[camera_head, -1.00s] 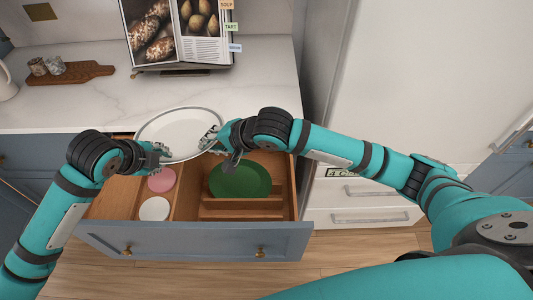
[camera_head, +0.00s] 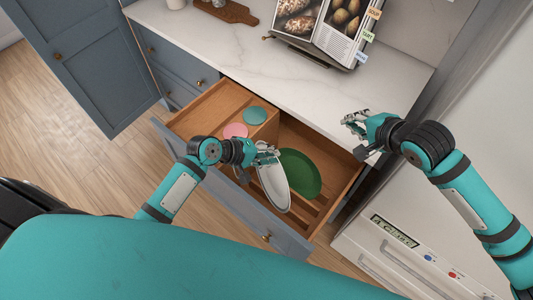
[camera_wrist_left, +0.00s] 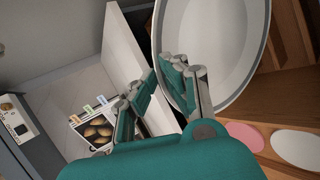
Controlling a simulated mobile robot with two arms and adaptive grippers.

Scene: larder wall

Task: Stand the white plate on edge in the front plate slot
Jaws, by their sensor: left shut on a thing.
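My left gripper (camera_head: 268,158) is shut on the rim of the white plate (camera_head: 274,188) and holds it over the open drawer. The plate shows as a narrow oval in the head view, so it is steeply tilted; it also fills the upper right of the left wrist view (camera_wrist_left: 225,45). A green plate (camera_head: 304,172) leans in the drawer's right compartment, just behind the white plate. Wooden slot rails (camera_head: 303,208) lie there, the front ones partly hidden by the white plate. My right gripper (camera_head: 352,130) is open and empty, above the counter's front edge.
The drawer's left compartment holds a teal disc (camera_head: 255,115) and a pink disc (camera_head: 236,130); a white disc (camera_wrist_left: 298,149) shows in the left wrist view. The drawer front (camera_head: 225,195) is close below my left gripper. A cookbook on a stand (camera_head: 325,30) is on the counter (camera_head: 235,55).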

